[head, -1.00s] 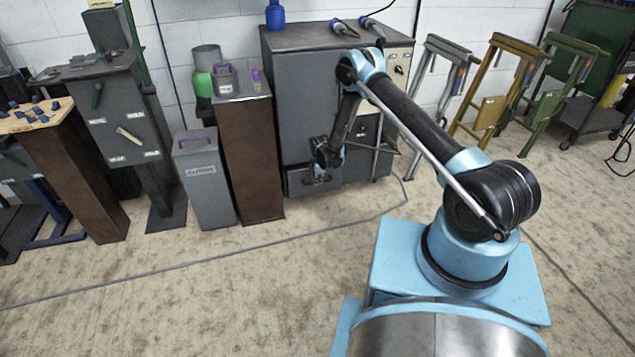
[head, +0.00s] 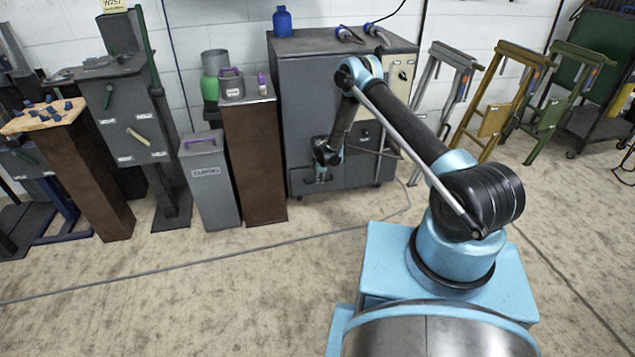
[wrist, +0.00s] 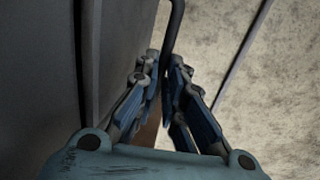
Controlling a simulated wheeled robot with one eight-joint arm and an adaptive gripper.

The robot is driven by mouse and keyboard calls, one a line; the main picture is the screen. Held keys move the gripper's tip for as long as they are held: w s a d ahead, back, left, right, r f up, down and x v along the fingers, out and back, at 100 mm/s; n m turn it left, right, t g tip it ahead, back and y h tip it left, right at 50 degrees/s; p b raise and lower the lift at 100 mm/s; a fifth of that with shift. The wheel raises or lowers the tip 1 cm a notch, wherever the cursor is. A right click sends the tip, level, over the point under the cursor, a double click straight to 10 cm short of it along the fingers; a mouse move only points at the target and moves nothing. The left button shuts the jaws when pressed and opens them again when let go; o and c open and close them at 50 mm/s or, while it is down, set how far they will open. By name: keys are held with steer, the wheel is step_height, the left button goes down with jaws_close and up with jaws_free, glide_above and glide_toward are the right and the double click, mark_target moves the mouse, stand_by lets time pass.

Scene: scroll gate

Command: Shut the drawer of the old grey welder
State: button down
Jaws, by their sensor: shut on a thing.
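The old grey welder (head: 305,100) is a tall grey cabinet against the back wall, with a dial panel at its right. Its drawer (head: 300,182) is low on the front and looks flush or nearly flush with the cabinet. My gripper (head: 322,174) is at the drawer front, and my arm covers part of the welder. In the wrist view, my gripper (wrist: 165,72) is shut on a dark curved bar, the drawer handle (wrist: 176,28). Grey panels with a dark seam stand to its left; I cannot tell whether a small gap is left.
A brown pedestal (head: 255,165) and a grey box (head: 212,190) stand left of the welder. A cable (head: 290,236) crosses the floor in front. Metal stands (head: 502,100) are at the right. The front floor is mostly open.

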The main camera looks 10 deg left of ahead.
steer(key=c, duration=1.7)
jaws_free()
steer(key=shift+w, duration=0.3)
steer(key=shift+a, duration=0.1)
steer(key=shift+s, duration=0.1)
steer(key=shift+r, duration=0.1)
steer(key=r, duration=0.3)
steer(key=s+r, duration=0.1)
steer(key=r, duration=0.3)
steer(key=s+d+r, duration=0.1)
steer(key=r, duration=0.3)
steer(key=shift+r, duration=0.25)
